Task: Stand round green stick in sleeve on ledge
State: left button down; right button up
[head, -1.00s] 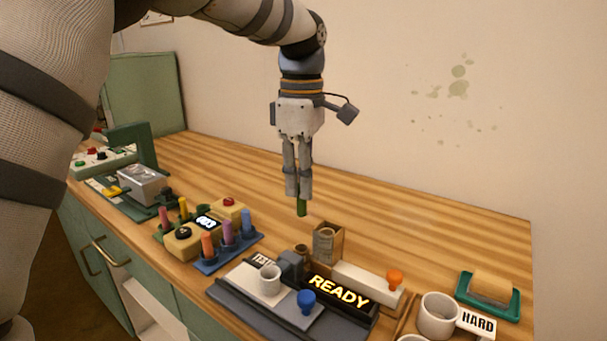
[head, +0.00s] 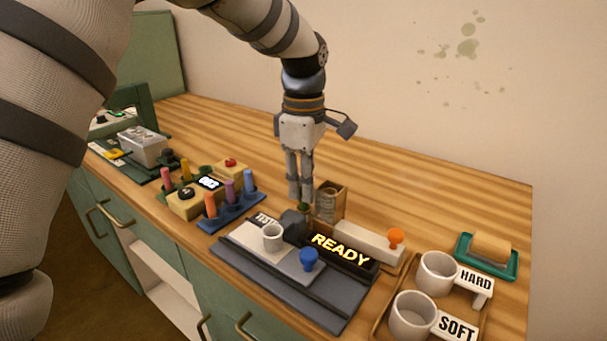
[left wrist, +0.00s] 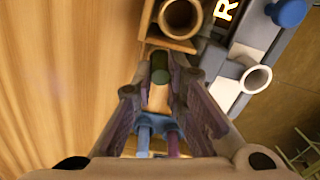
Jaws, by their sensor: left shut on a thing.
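My left gripper (head: 302,197) points straight down and is shut on the round green stick (head: 304,208), whose lower end shows just below the fingertips. The stick also shows dark green between the fingers in the left wrist view (left wrist: 160,72). It is over the wooden ledge at the front of a small wooden box (head: 332,206). The small brown sleeve seen earlier in front of this box is now hidden by the stick, gripper and grey block. I cannot tell whether the stick's tip is in it. My right gripper is not in view.
A grey block (head: 293,225) stands close to the stick. The tester with a READY display (head: 340,250), white cup (head: 272,237) and blue knob (head: 309,259) is in front. A blue rack (head: 232,218) of coloured sticks is left; HARD (head: 437,272) and SOFT (head: 412,315) cups are right.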

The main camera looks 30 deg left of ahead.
pick_arm(q)
jog(key=c, duration=1.5)
grip_release()
jog(key=shift+c, duration=0.2)
notch_tip(320, 180, up, 12)
